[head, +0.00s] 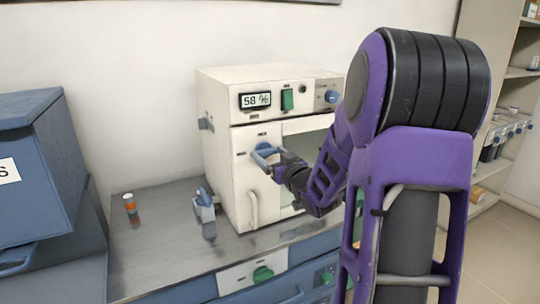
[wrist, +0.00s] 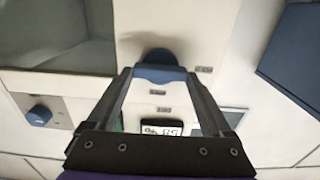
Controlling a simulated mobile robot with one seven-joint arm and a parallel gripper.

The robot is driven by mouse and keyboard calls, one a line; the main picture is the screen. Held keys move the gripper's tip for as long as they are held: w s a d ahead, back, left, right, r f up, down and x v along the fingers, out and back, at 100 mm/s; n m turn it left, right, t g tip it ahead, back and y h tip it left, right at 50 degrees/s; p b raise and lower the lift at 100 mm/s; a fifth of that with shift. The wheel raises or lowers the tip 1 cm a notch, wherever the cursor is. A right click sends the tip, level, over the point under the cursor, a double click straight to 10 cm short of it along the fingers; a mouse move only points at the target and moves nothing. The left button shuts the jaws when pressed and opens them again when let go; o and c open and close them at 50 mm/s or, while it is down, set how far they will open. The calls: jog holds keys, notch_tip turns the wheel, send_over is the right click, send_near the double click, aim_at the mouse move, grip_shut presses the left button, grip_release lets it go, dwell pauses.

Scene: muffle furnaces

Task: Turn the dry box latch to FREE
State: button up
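The white dry box (head: 222,105) stands on the bench, its display reading 58 %. Its blue latch (head: 264,152) is on the front, left of the door window. My gripper (head: 277,164) is at the latch. In the wrist view, which is upside down, the latch's round blue hub (wrist: 158,55) lies just beyond my fingertips (wrist: 160,74). A blue bar of the latch fills the gap between them and seems to touch both fingers. Small labels (wrist: 204,69) sit around the latch, too small to read. My arm hides the dry box's right side.
A green switch (head: 287,100) and a blue knob (head: 331,96) are above the door; a pale handle (head: 252,208) is below the latch. A small holder (head: 204,208) and an orange vial (head: 130,203) stand on the bench (head: 160,250). A blue cabinet (head: 35,180) is at left, shelves (head: 510,110) at right.

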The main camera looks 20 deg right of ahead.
jog(key=c, duration=0.6)
jog(key=shift+o, duration=0.2)
jog(key=shift+m, duration=0.4)
jog(key=m+p, duration=0.2)
jog(key=m, duration=0.2)
jog(key=shift+r, duration=0.1)
jog(key=m+p, duration=0.2)
jog(key=m, duration=0.2)
jog(key=shift+d, duration=0.15)
jog(key=m+p, duration=0.2)
jog(key=m, duration=0.3)
jog(key=shift+f+m+p, duration=0.2)
jog(key=shift+m+p, duration=0.15)
jog(key=shift+m, duration=1.65)
